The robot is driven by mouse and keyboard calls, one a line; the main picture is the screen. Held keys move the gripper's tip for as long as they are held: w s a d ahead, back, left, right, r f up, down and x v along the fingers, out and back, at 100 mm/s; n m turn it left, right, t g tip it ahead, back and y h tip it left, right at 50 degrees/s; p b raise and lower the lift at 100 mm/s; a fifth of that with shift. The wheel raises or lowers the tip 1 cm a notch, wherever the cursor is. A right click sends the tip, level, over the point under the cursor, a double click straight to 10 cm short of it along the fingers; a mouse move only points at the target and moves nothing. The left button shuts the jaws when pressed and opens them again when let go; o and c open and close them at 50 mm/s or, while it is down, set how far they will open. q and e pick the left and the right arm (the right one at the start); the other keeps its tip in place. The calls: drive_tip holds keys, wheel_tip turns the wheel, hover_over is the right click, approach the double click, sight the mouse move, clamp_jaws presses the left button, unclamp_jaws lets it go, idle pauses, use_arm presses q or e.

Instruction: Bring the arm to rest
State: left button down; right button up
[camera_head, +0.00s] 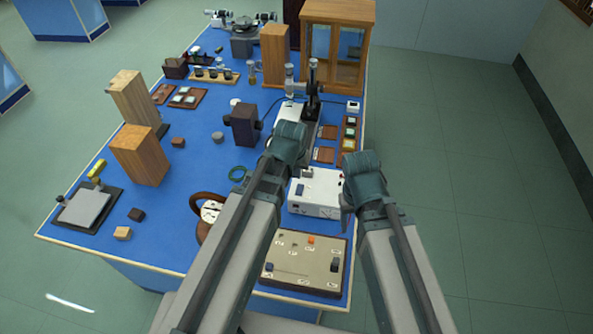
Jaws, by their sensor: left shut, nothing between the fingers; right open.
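My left arm reaches forward over the blue bench (195,187) from the bottom of the head view. Its gripper (292,134) is shut and empty above the middle of the bench, close to a microscope-like stand in the picture. My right arm comes in from the lower right. Its gripper (350,190) is open at the bench's right edge, beside a white instrument box (318,207). The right fingers are partly hidden by the gripper's own body. I cannot tell how high either gripper is above the bench.
A beige panel with switches (300,262) lies at the near right. A dark box on a stand (243,124), wooden blocks (140,153) and a glass-door cabinet (337,45) stand farther left and back. Small trays lie between them. Clear floor (470,180) spreads to the right.

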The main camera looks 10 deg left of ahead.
use_arm(q)
drive_tip(key=s+d+f+m+g+b, duration=0.2)
drive_tip(key=s+d+f, duration=0.1)
drive_tip(key=s, duration=0.3)
drive_tip(key=s+d+f+m+g+y+b, duration=0.1)
drive_tip(key=s+d+f+b, duration=0.2)
drive_tip(key=s, duration=0.4)
drive_tip(key=shift+d+m+g, duration=0.15)
drive_tip(key=shift+m+g, duration=0.25)
drive_tip(key=shift+s, duration=0.1)
